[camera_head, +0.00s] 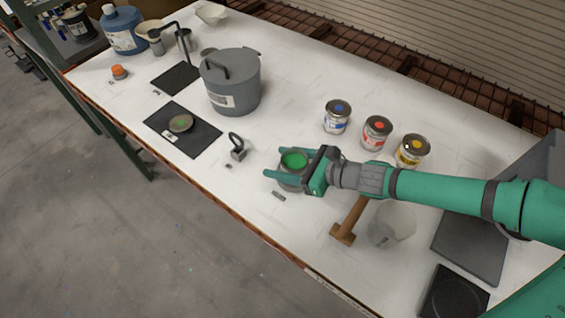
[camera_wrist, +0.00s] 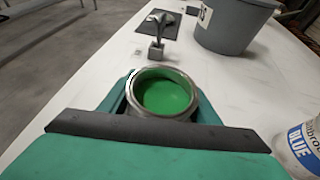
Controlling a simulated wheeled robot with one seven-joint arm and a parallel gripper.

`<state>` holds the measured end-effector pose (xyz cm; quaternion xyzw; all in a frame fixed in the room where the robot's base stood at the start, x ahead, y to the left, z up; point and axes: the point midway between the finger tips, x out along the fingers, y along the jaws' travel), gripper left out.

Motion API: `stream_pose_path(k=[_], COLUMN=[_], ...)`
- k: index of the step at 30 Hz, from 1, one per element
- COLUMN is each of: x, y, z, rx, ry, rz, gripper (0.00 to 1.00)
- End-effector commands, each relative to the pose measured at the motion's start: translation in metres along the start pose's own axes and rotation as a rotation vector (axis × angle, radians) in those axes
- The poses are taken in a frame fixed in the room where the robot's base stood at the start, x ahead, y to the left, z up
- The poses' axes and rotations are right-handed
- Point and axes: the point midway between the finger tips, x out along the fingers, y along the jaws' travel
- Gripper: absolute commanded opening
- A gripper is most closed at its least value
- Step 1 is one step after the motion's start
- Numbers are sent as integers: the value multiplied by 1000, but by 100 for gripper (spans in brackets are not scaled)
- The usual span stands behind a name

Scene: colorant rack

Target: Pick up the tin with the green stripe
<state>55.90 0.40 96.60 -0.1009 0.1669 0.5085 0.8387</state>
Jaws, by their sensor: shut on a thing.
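The tin with green paint (camera_head: 293,161) stands open-topped on the white table, between the fingers of my gripper (camera_head: 283,167). In the wrist view the tin (camera_wrist: 163,94) shows a silver rim and bright green inside. Its stripe is hidden by my fingers. My gripper (camera_wrist: 165,110) is shut on the tin, one finger on each side. The tin looks upright. I cannot tell whether its base touches the table.
Tins with blue (camera_head: 337,116), red (camera_head: 376,133) and yellow (camera_head: 412,151) stand behind my gripper. A wooden mallet (camera_head: 348,222) and a clear beaker (camera_head: 391,222) are in front of my arm. A grey pot (camera_head: 231,82) and a small weight with a loop (camera_head: 238,148) stand to the left.

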Motion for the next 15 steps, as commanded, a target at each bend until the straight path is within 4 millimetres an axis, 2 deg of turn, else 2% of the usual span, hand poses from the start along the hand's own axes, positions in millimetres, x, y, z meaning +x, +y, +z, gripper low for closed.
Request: stream_pose_path(k=[10, 15], x=[-10, -11], y=[-1, 10], z=[23, 36], rx=[-4, -1], ry=[-1, -2], rz=[-1, 1], gripper=[27, 27])
